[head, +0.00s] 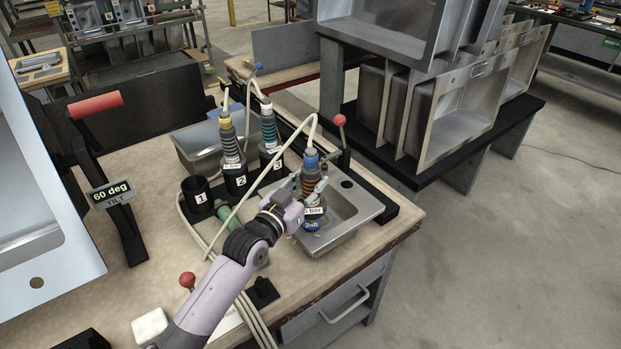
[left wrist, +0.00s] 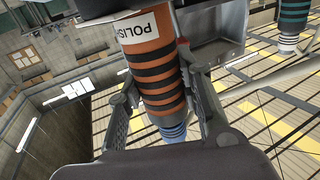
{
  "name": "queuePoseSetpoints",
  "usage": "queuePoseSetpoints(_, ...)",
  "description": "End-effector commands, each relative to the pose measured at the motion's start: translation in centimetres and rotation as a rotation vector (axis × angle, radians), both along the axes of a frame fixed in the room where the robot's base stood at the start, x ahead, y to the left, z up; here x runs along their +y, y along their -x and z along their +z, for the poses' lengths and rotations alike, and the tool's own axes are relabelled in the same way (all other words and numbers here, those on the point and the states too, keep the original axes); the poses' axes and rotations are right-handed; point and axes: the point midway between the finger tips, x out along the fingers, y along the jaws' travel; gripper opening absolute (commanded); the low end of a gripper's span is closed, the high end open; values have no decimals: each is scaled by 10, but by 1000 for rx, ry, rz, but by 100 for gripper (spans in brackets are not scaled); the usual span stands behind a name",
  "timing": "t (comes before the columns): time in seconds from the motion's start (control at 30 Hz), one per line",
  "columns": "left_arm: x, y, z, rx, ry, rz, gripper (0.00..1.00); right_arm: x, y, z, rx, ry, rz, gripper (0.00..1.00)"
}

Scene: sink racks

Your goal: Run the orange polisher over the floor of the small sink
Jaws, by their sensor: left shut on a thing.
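The orange polisher (head: 311,188) has an orange and black ribbed body, a blue top and a blue disc at its lower end. It stands roughly upright inside the small sink (head: 353,206), over the sink's floor; I cannot tell whether the disc touches it. My left gripper (head: 301,203) is shut around the polisher's body. In the left wrist view the gripper's fingers (left wrist: 160,112) lie on both sides of the orange polisher (left wrist: 155,75), whose label reads "POLISH". My right gripper is not in view.
Holder 1 (head: 199,199) is empty. Pale hoses (head: 207,235) run along the bench. A red-knobbed lever (head: 341,135) stands behind the small sink. A large tilted sink (head: 35,215) is at left.

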Motion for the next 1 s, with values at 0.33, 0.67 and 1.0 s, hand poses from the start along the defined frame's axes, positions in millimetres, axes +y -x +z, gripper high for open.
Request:
queuePoseSetpoints(0.33,5,-7,-26,-13,0,0,0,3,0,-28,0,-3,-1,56)
queuePoseSetpoints(0.67,24,-33,-26,-11,1,-1,0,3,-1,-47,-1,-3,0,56)
queuePoseSetpoints(1.0,32,-43,-24,-9,3,0,0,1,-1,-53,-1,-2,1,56)
